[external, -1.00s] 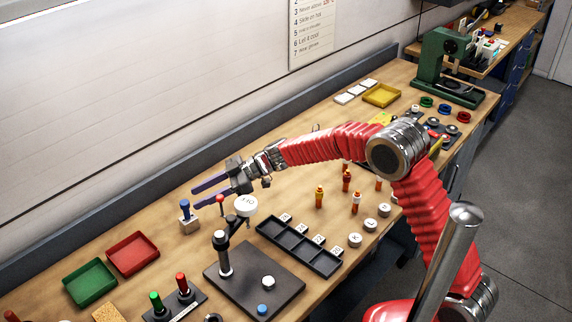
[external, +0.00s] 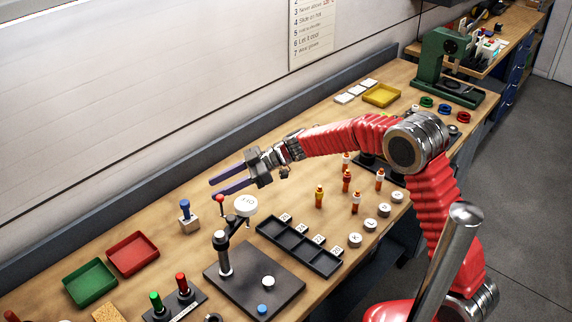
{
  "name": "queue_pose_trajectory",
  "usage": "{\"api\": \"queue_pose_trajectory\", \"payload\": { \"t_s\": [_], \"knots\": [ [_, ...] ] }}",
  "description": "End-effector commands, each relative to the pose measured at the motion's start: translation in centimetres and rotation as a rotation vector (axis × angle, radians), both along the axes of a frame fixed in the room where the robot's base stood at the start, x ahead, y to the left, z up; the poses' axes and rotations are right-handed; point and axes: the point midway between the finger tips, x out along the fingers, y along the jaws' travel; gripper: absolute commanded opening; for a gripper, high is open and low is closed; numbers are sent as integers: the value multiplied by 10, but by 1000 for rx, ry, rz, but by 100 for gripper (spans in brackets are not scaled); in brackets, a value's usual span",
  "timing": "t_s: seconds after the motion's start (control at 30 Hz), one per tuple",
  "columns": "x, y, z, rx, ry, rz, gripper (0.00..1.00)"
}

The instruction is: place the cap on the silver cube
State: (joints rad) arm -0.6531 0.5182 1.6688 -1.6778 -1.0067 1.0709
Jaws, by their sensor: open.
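My gripper (external: 212,188) has two purple fingers spread apart, pointing left, with nothing between them. It is held above the bench, behind the dark stand with the round white head. I cannot surely pick out the cap or a silver cube. A small pale, silvery piece (external: 268,282) sits on the dark base plate (external: 238,293), and a small blue round piece (external: 262,309) lies near the plate's front edge. Several white lettered discs (external: 355,240) lie on the bench to the right of the black tray. Their shapes are too small to tell more.
The stand's white head (external: 245,205) and red knob (external: 221,200) are close below my gripper. A blue-handled block (external: 188,217) stands to the left. Red (external: 132,253) and green (external: 90,282) trays lie left.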

Motion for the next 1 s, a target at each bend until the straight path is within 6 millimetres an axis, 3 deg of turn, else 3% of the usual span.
{"api": "queue_pose_trajectory", "payload": {
  "t_s": [0.43,0.57,0.63,0.77,1.0],
  "knots": [
    [1,0,1,2,-3,-5,41],
    [15,-7,12,16,-27,-57,41],
    [30,-15,26,32,-55,-118,41],
    [71,-45,59,63,-125,-288,41],
    [141,-136,119,74,-243,-656,41]
  ]
}}
